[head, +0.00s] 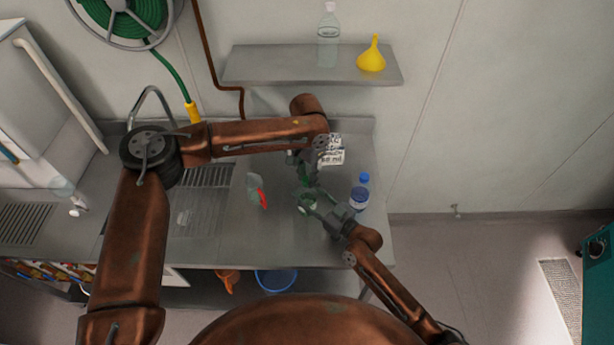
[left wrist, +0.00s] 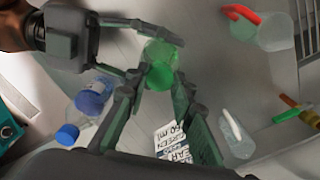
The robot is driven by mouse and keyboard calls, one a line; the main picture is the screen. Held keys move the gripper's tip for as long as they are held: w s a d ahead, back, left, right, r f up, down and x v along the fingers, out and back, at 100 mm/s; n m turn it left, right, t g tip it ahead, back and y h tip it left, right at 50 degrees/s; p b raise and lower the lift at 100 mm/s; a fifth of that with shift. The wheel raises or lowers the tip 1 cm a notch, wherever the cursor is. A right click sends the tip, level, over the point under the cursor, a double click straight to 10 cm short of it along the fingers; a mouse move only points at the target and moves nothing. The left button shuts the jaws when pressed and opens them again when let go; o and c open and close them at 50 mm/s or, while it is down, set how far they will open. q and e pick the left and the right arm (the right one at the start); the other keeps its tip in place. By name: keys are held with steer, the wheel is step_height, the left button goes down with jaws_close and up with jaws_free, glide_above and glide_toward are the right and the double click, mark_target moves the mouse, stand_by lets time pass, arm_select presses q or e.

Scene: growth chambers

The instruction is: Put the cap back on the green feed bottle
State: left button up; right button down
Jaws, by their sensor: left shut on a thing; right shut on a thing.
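The green feed bottle (head: 308,206) is held over the counter in my right gripper (head: 322,205). In the left wrist view the bottle (left wrist: 160,49) is a pale green round shape, with the right gripper's fingers (left wrist: 138,45) coming in from the left. My left gripper (head: 303,180) is shut on the small, solid green cap (left wrist: 160,76), whose lower part is between its fingertips (left wrist: 158,90). The cap overlaps the bottle in the left wrist view. I cannot tell whether it is seated or just above the mouth. The fingers hide much of both.
A blue-capped bottle (head: 359,198) stands right of my grippers. A printed card (head: 331,156) stands behind them. A clear jug with a red handle (head: 255,188) is to the left, near the sink grating (head: 205,205). A shelf (head: 300,68) holds a clear bottle (head: 328,35) and yellow funnel (head: 371,57).

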arm_select(q)
jaws_close()
steer(key=shift+f+m, duration=0.1)
steer(key=shift+m, duration=0.9)
steer(key=o, duration=1)
jaws_free()
steer(key=shift+c, duration=0.2)
step_height(320, 180, up, 12)
